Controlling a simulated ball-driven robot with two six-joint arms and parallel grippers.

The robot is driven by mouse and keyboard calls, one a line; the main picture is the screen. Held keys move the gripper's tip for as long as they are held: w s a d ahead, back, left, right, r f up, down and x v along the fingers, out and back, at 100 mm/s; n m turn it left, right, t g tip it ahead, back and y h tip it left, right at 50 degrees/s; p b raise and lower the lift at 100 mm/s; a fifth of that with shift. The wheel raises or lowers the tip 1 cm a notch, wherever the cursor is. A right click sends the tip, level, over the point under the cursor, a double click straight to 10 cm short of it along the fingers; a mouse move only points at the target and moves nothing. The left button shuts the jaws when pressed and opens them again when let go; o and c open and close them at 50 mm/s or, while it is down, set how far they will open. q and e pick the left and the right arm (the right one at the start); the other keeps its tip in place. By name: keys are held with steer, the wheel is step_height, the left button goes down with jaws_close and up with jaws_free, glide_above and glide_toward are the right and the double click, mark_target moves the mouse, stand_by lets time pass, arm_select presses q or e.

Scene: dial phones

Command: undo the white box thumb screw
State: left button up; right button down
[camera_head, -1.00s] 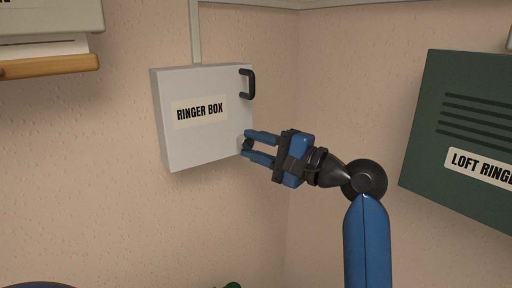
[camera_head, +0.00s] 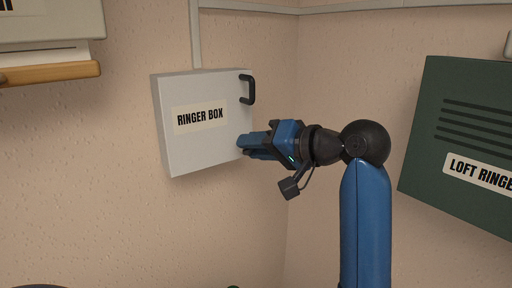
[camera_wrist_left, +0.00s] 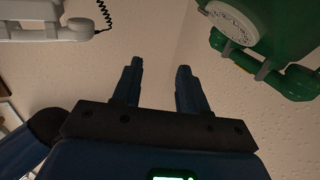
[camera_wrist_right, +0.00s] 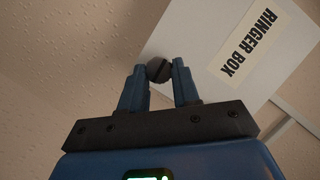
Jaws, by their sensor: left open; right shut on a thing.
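The white box (camera_head: 200,145), labelled RINGER BOX, hangs on the wall with its door flat against its front and a dark handle (camera_head: 247,89) at the upper right. My right gripper (camera_head: 246,146) is at the box's lower right edge. In the right wrist view, the dark round slotted thumb screw (camera_wrist_right: 158,70) sits between the fingertips of my right gripper (camera_wrist_right: 160,76), which are shut on it. In the head view the fingers hide the screw. My left gripper (camera_wrist_left: 158,70) shows in the left wrist view, open with nothing between its fingers.
A green box (camera_head: 425,120) labelled LOFT RINGER hangs on the right wall. A pale unit with a wooden ledge (camera_head: 50,68) is at upper left. In the left wrist view, a green dial phone (camera_wrist_left: 260,35) and a pale phone (camera_wrist_left: 45,25) show. The wall below the white box is clear.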

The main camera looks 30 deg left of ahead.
steer(key=n+t+h+b, duration=0.1)
steer(key=n+t+b, duration=0.1)
steer(key=n, duration=0.2)
steer(key=s+n+t+h+b, duration=0.1)
steer(key=n+t+b, duration=0.1)
steer(key=n, duration=0.3)
steer(key=n+t+h+b, duration=0.1)
steer(key=n+t+b, duration=0.1)
steer(key=n+t, duration=0.2)
steer(key=shift+s+a+f+n, duration=0.2)
steer(key=shift+a+n, duration=0.1)
stand_by(0.4)
steer(key=shift+t+h, duration=0.3)
steer(key=c, duration=0.8)
jaws_free()
steer(key=shift+r, duration=0.1)
